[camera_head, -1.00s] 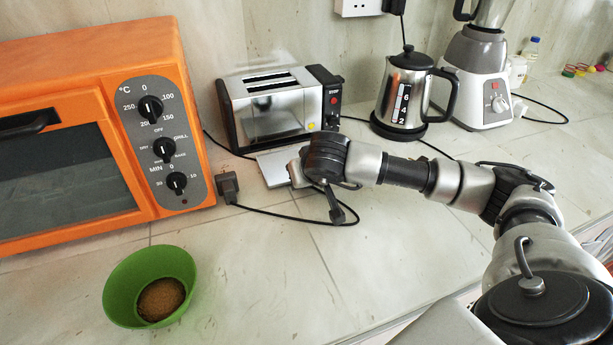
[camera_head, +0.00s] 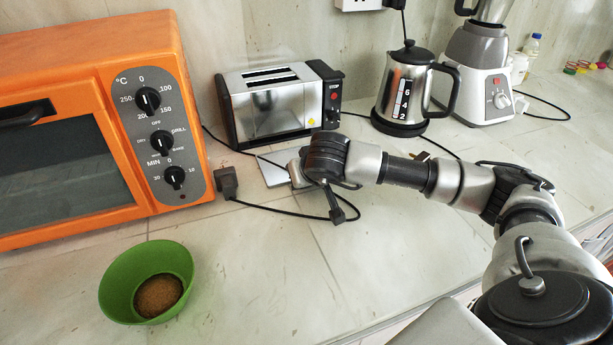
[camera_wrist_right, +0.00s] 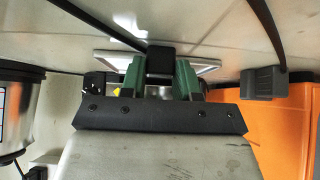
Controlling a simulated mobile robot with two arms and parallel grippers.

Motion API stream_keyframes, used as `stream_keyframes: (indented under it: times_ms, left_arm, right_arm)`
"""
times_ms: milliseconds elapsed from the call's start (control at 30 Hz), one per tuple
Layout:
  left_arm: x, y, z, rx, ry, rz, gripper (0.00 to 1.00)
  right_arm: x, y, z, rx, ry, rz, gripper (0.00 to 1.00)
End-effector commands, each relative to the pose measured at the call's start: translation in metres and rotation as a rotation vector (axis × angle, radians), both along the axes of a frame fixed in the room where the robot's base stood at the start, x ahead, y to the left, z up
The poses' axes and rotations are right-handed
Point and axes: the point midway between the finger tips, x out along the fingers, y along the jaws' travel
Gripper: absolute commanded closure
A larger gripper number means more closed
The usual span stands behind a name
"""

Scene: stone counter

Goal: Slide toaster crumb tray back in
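The toaster (camera_head: 275,108), silver and black, stands against the back wall. Its flat silver crumb tray (camera_head: 270,172) sticks out from under its front, over the counter. The tray also shows in the right wrist view (camera_wrist_right: 108,62). My right gripper (camera_head: 296,172) is at the tray's outer right part, its fingertips hidden by my wrist in the head view. In the right wrist view its green fingers (camera_wrist_right: 160,76) stand apart with a dark block between them, in front of the tray. Whether they press on that block cannot be seen. My left gripper is out of view.
An orange oven (camera_head: 165,70) stands at left. A black plug (camera_head: 227,182) and its cable lie just left of the tray. A kettle (camera_head: 405,92) and a blender (camera_head: 478,75) stand right of the toaster. A green bowl (camera_head: 118,285) is at front left.

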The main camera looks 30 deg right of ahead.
Motion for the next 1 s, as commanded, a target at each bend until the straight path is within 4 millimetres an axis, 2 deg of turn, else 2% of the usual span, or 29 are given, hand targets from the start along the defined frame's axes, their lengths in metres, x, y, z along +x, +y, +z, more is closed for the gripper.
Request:
stream_keyframes:
  times_ms: [33, 200, 433, 567, 1000]
  left_arm:
    - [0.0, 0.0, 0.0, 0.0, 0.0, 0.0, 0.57]
    - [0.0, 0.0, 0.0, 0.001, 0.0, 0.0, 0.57]
    - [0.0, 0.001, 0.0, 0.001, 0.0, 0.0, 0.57]
    - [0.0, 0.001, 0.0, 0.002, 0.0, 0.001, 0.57]
    - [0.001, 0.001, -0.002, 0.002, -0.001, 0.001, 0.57]
  right_arm:
    - [0.0, 0.0, 0.0, 0.0, -0.001, 0.0, 0.63]
    - [0.0, 0.0, 0.0, 0.0, 0.0, 0.0, 0.39]
    - [0.0, 0.0, 0.0, 0.0, 0.001, 0.0, 0.39]
    - [-0.004, 0.001, 0.006, 0.001, -0.002, 0.001, 0.39]
    - [-0.053, 0.013, 0.069, -0.001, -0.003, 0.001, 0.39]
